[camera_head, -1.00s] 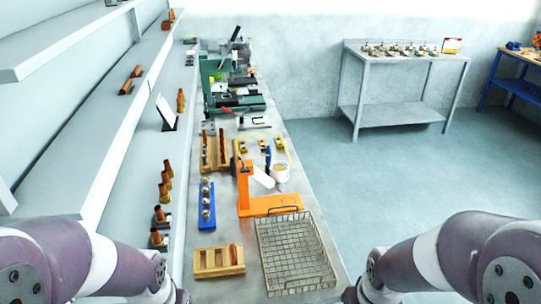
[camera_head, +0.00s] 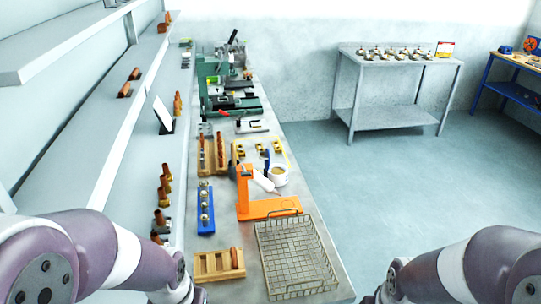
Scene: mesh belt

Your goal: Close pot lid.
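A small white round pot-like container (camera_head: 279,176) stands on the long bench, just behind and right of an orange stand. Its inside shows brownish, so its top looks uncovered. A white piece (camera_head: 264,182) leans or lies beside it; I cannot tell whether it is a lid. No separate pot lid can be made out. My arms show at the lower left and lower right corners, and both grippers are below the picture.
The orange stand (camera_head: 268,208) and a wire mesh basket (camera_head: 296,256) are at the bench's near end. Beside them are a wooden block (camera_head: 219,266) and a blue rack (camera_head: 205,208). Shelves (camera_head: 95,150) line the left; a grey table (camera_head: 398,60) stands at the back right. Open floor lies right.

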